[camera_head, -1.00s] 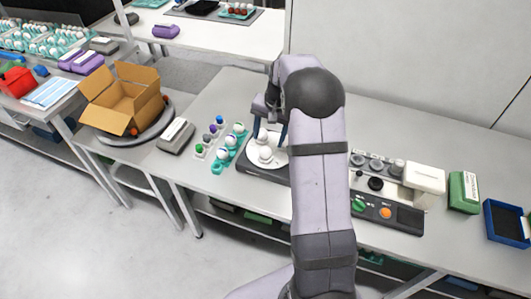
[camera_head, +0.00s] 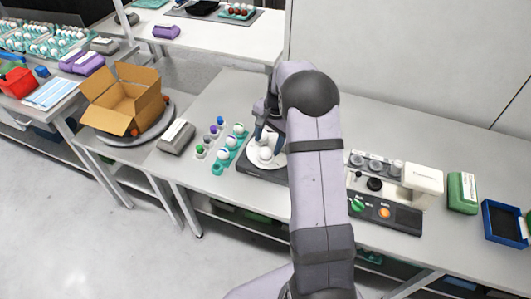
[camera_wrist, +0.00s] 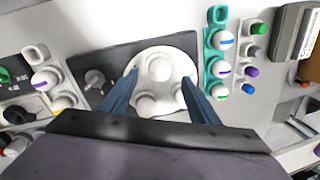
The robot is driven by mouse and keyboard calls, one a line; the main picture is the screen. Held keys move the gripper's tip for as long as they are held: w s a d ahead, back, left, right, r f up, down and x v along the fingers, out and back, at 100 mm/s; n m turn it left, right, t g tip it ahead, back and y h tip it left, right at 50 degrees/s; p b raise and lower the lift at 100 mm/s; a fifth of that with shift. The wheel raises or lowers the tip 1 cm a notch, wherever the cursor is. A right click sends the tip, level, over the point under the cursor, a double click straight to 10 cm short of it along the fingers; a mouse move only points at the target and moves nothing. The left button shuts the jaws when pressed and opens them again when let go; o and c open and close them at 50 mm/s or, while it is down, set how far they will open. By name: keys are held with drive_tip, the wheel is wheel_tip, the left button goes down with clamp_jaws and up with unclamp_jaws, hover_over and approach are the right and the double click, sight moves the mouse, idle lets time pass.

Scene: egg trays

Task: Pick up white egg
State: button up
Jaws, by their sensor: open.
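Plain white eggs lie close together on a round white plate (camera_head: 281,160) on a dark base. In the wrist view one white egg (camera_wrist: 159,69) is at the far side of the plate. A second white egg (camera_wrist: 146,102) is nearer, and a third (camera_wrist: 180,95) is partly hidden by the right finger. My gripper (camera_wrist: 160,78) is open, its blue fingers either side of the eggs and just above the plate. I see no egg held. In the head view my gripper (camera_head: 266,135) is over the plate, with a white egg (camera_head: 265,154) in front of it.
A teal holder (camera_head: 217,168) with banded white eggs stands left of the plate, beside several coloured-top pieces (camera_head: 201,152). A control box (camera_head: 400,218) is to the right. A cardboard box (camera_head: 120,103) stands on a round table at the left.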

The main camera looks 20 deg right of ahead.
sight(267, 149)
drive_tip(key=shift+w+a+f+p, duration=0.1)
drive_tip(key=shift+w+f+p, duration=0.1)
drive_tip(key=shift+f+p, duration=0.75)
drive_tip(key=shift+w+a+f+p, duration=0.15)
drive_tip(key=shift+f+p, duration=0.2)
drive_tip(key=shift+f, duration=1.15)
drive_tip(key=shift+d, duration=0.1)
drive_tip(key=c, duration=0.8)
